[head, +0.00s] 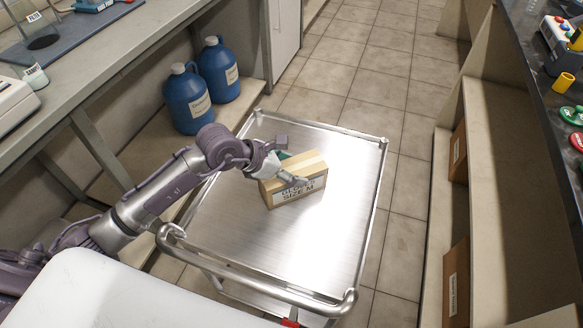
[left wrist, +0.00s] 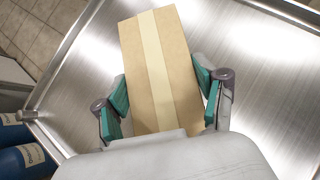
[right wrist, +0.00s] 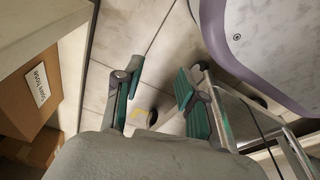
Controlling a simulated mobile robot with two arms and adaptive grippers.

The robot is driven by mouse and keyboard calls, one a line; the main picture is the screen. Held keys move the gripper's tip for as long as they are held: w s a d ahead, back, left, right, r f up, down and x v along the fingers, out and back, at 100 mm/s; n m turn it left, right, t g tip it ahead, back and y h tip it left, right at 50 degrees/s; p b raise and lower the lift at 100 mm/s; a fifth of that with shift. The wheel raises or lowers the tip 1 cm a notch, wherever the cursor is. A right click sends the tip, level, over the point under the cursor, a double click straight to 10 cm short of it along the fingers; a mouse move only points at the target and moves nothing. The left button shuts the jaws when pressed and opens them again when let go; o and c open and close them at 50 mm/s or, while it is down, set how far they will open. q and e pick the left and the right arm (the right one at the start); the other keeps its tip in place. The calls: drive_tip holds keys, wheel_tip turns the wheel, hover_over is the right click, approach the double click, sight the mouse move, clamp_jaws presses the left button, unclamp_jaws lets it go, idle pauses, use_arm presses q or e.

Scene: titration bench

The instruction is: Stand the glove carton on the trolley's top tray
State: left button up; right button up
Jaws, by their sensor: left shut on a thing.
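The glove carton (head: 299,192) is a brown box with a pale tape strip and a white label reading "GLOVES SIZE M". It is upright over the middle of the trolley's top tray (head: 320,245), which is bare metal with a raised rail. I cannot tell for sure whether its base touches the tray. My left gripper (head: 285,170) is shut on the carton. In the left wrist view the carton (left wrist: 160,70) sits between the green finger pads. My right gripper (right wrist: 155,95) is open and empty above the floor beside the trolley; it is not in the head view.
Two blue jugs (head: 188,100) stand on the low shelf left of the trolley. Brown cartons (head: 457,280) sit in the shelf at the right. The bench (head: 120,60) runs along the left. The tray around the carton is clear, and tiled floor (head: 400,240) lies right of it.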

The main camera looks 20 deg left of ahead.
use_arm(q)
drive_tip(key=o, duration=1.4)
use_arm(e)
drive_tip(key=shift+s+f, duration=0.15)
drive_tip(key=shift+s, duration=0.45)
drive_tip(key=shift+w, duration=0.1)
use_arm(q)
drive_tip(key=shift+r, duration=0.15)
drive_tip(key=v, duration=1)
drive_tip(key=shift+s+a+r+p, duration=0.15)
drive_tip(key=shift+a+p, duration=0.05)
drive_tip(key=shift+p, duration=0.1)
drive_tip(key=shift+s+a+r, duration=0.25)
drive_tip(key=shift+s+r, duration=0.1)
drive_tip(key=shift+r, duration=0.15)
use_arm(e)
drive_tip(key=shift+s+d+f, duration=0.15)
drive_tip(key=shift+s+f, duration=0.5)
drive_tip(key=shift+f, duration=0.2)
